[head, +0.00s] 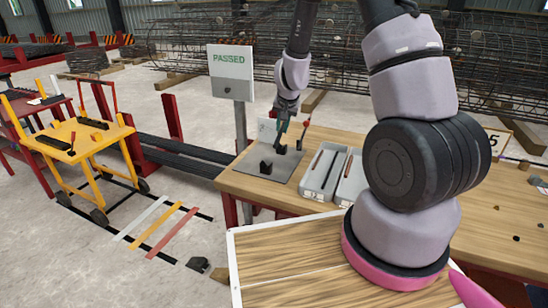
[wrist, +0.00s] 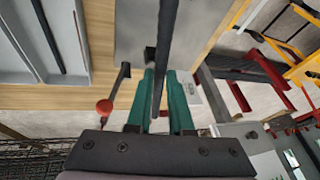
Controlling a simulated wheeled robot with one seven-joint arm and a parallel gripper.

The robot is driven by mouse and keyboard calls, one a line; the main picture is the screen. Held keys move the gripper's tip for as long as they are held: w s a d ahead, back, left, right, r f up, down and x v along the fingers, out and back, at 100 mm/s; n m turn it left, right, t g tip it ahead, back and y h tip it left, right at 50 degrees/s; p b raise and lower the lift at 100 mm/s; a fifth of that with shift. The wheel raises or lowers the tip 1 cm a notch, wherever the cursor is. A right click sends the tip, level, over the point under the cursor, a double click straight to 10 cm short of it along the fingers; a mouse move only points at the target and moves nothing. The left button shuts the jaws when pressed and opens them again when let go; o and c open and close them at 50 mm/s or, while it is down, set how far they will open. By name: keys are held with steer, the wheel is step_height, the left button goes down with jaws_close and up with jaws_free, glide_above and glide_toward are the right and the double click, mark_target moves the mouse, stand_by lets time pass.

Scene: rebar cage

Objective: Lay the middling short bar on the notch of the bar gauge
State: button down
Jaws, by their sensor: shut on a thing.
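My gripper (head: 281,134) is over the grey plate of the bar gauge (head: 252,164) on the wooden table. In the wrist view its green fingers (wrist: 166,100) are shut on a dark short bar (wrist: 167,40), which runs away from the fingers across the picture of the plate (wrist: 132,30). A black block (head: 266,167) stands on the plate. A dark lever with a red knob (wrist: 104,106) is beside the fingers; its knob (head: 305,124) also shows in the head view. The notch cannot be made out, nor whether the bar touches the gauge.
Two grey trays (head: 311,182) holding bars stand right of the plate; in the wrist view they are at the left (wrist: 20,55). A PASSED sign (head: 231,62) stands behind the table. A yellow cart (head: 85,150) is on the floor at left. My arm hides part of the table.

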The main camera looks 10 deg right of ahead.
mark_target(263, 162)
steer(key=a+f, duration=0.1)
steer(key=f, duration=0.2)
steer(key=a+f+m, duration=0.1)
steer(key=f, duration=0.3)
steer(key=a+f+m+h, duration=0.1)
steer(key=f, duration=0.2)
steer(key=shift+w+a+f, duration=0.1)
steer(key=shift+w+f, duration=0.05)
steer(key=shift+w, duration=0.15)
steer(key=shift+f, duration=0.1)
steer(key=c, duration=0.8)
jaws_free()
